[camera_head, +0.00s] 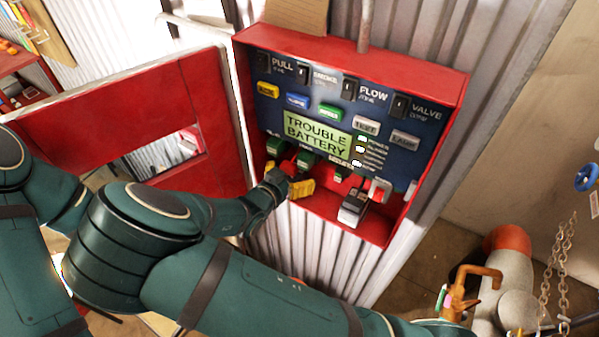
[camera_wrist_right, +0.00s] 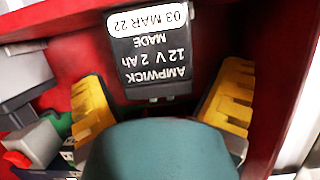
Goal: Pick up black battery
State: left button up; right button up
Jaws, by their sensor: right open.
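The black battery (camera_wrist_right: 150,62) shows in the right wrist view with its printed label upside down, "AMPWICK 12 V 2 Ah", and a white date sticker. It sits in the red box (camera_head: 452,95). My right gripper (camera_head: 288,180) is at the lower left of this box in the head view, where it hides the battery. In the wrist view its yellow fingers (camera_wrist_right: 160,92) are open, one on each side of the battery's near end, with gaps visible. My left gripper is not in view.
The box's panel carries a green "TROUBLE BATTERY" display (camera_head: 317,134) and several switches. The open red door (camera_head: 120,115) is at left. Chains (camera_head: 557,255) hang at right.

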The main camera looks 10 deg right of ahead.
jog(key=shift+w+d, duration=0.15)
jog(key=c, duration=1.4)
jog(key=shift+w+d+r, duration=0.1)
